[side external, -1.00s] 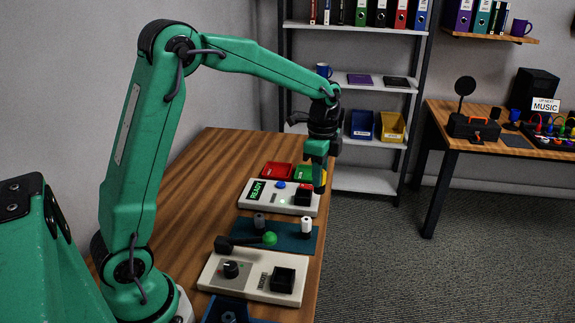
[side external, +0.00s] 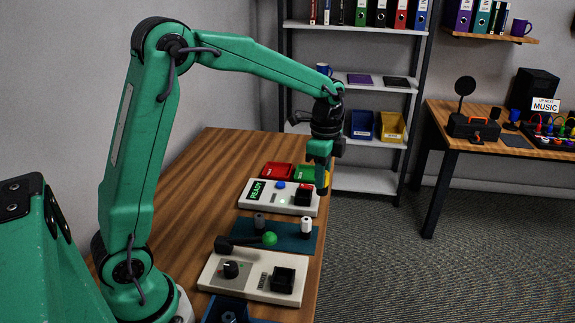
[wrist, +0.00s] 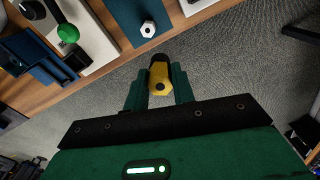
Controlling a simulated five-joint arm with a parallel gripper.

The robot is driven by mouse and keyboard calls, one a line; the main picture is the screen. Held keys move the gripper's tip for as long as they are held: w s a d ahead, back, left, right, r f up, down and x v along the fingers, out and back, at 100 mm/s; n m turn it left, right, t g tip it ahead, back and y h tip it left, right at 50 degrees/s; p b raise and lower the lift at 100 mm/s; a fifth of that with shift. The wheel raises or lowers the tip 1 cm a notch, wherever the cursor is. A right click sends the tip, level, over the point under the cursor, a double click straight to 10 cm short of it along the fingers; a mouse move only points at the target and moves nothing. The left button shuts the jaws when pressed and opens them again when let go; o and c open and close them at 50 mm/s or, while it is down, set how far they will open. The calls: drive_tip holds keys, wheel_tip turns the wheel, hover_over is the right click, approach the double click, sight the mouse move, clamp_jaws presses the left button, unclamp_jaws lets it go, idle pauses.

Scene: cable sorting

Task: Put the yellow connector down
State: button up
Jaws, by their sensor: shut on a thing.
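My gripper (wrist: 160,88) is shut on the yellow connector (wrist: 159,79), which shows between its two green fingers in the wrist view. The connector has a dark end on its far side. In the side view my gripper (side external: 322,180) hangs over the right edge of the table, near the white READY box (side external: 262,203). Only a sliver of yellow shows beside the fingers there. In the wrist view the grey carpet lies behind the connector, and the table edge is beyond it.
A blue mat (side external: 290,239) holds a white post (side external: 306,228) and a grey post (side external: 259,221). A green-knobbed lever (side external: 269,238), a white box with a dial (side external: 228,286), a red tray (side external: 277,171) and a green tray (side external: 304,172) stand on the wooden table (side external: 205,190).

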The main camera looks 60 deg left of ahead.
drive_tip(key=s+d+f, duration=0.1)
drive_tip(key=s+d, duration=0.1)
drive_tip(key=s, duration=0.4)
drive_tip(key=s+d+f, duration=0.2)
drive_tip(key=s+d, duration=0.1)
drive_tip(key=s, duration=0.2)
drive_tip(key=shift+s+d, duration=0.3)
drive_tip(key=shift+s, duration=0.05)
drive_tip(key=w+a+f, duration=0.1)
drive_tip(key=a+f, duration=0.1)
drive_tip(key=a, duration=0.1)
drive_tip(key=w+a+f, duration=0.1)
drive_tip(key=a+f, duration=0.1)
drive_tip(key=a, duration=0.2)
drive_tip(key=w+a+f, duration=0.1)
drive_tip(key=a+f, duration=0.2)
drive_tip(key=a, duration=0.1)
drive_tip(key=shift+w, duration=0.4)
drive_tip(key=shift+f, duration=2)
drive_tip(key=shift+f, duration=0.1)
drive_tip(key=o, duration=1)
